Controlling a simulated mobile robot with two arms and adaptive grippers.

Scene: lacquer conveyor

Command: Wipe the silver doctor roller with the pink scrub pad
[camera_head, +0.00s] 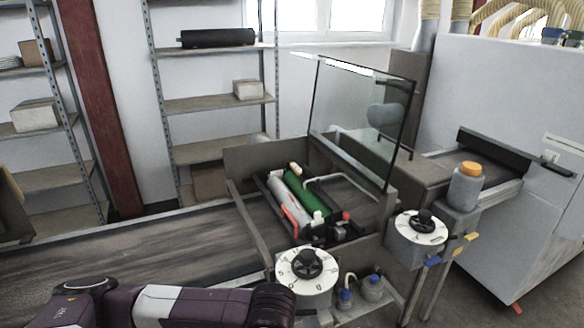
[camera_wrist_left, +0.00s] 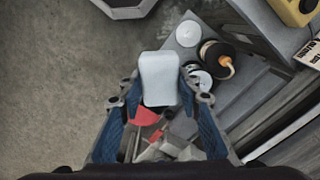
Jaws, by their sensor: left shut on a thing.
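The silver doctor roller (camera_head: 280,195) lies in the open coating unit in the head view, along the left side of a green roller (camera_head: 304,194). A red bar (camera_head: 290,221) is at its near end. My left gripper (camera_wrist_left: 158,92) shows in the left wrist view, shut on a pale, rounded block (camera_wrist_left: 158,66) between its two blue-padded fingers. No pink shows on the block's visible face. In the head view, my left arm crosses the bottom edge, and its gripper is out of the picture. My right gripper is in neither view.
A tilted clear guard (camera_head: 358,115) stands behind the rollers. Dial boxes (camera_head: 305,272) (camera_head: 421,226) stand in front and to the right. An orange-capped bottle (camera_head: 466,184) stands at right. The conveyor belt (camera_head: 130,252) is clear at left.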

